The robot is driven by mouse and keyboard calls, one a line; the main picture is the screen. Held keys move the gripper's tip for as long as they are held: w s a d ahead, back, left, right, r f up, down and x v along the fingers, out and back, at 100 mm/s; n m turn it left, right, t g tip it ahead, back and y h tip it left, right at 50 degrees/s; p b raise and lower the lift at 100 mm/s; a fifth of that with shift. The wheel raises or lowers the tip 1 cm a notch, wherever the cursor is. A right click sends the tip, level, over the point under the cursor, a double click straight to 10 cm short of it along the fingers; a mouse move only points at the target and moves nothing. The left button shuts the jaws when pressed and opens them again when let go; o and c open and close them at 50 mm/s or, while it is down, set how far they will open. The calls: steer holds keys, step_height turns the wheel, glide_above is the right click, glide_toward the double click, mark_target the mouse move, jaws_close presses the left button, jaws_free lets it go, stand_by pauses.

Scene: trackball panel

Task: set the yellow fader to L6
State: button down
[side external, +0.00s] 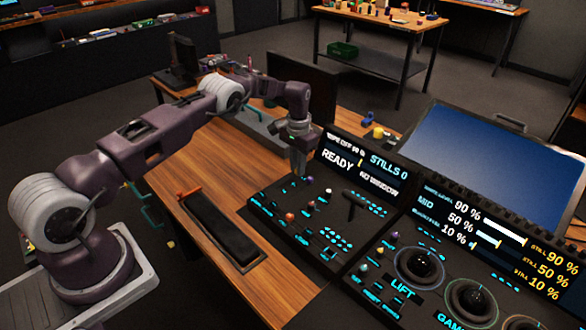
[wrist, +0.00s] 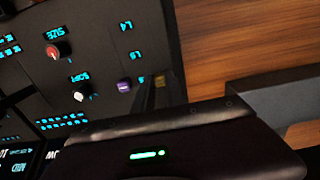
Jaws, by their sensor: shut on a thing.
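The yellow fader (wrist: 158,81) shows as a small dull-yellow cap at the panel's edge in the wrist view, just past the L6 label (wrist: 135,55). The L4 label (wrist: 125,26) is higher up in the same view. My gripper (wrist: 160,92) is shut on the yellow fader, and its fingers hide most of the fader and its slot. In the side external view my gripper (side external: 299,172) points down at the back left part of the dark panel (side external: 262,205). The fader cannot be made out there.
A purple knob (wrist: 124,85) sits close beside my fingers. A red-capped SIZE knob (wrist: 60,49) and a white SOFT knob (wrist: 79,95) are farther off. A display reading READY (side external: 345,165) stands right beside my gripper. Bare wooden desk (side external: 205,165) lies left of the panel.

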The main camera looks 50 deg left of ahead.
steer(key=shift+w+a, duration=0.1)
steer(key=shift+w, duration=0.05)
steer(key=c, duration=1.4)
jaws_free()
steer(key=shift+o, duration=0.2)
step_height(320, 180, up, 7)
steer(key=shift+r, duration=0.1)
